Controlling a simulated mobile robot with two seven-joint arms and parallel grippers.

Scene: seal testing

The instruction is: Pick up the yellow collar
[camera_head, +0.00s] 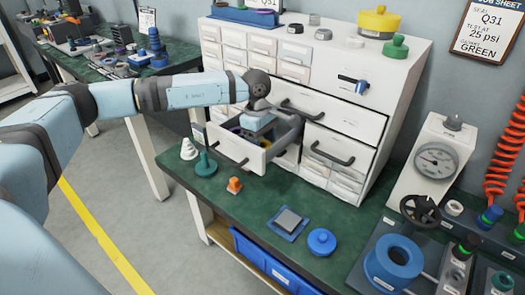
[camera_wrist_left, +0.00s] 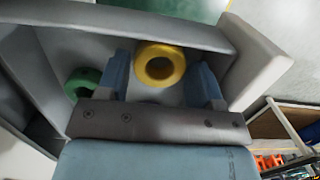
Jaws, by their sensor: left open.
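The yellow collar (camera_wrist_left: 160,78), a ring with a round hole, lies in the open drawer (camera_wrist_left: 195,30) in the left wrist view. My left gripper (camera_wrist_left: 163,80) is open, with one blue finger on either side of the collar in that view. I cannot tell whether the fingers touch it. In the head view my left gripper (camera_head: 258,124) reaches into the open drawer (camera_head: 228,149) of the white cabinet, and the yellow collar is not clearly visible there. A green ring (camera_wrist_left: 82,84) lies left of the yellow collar. My right gripper is not in view.
The drawer walls close in around the gripper. The white cabinet (camera_head: 345,65) rises behind it, with a yellow part (camera_head: 378,22) and a green part (camera_head: 395,46) on top. On the green bench are a white cone (camera_head: 188,150), a green part (camera_head: 205,164) and an orange part (camera_head: 234,186).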

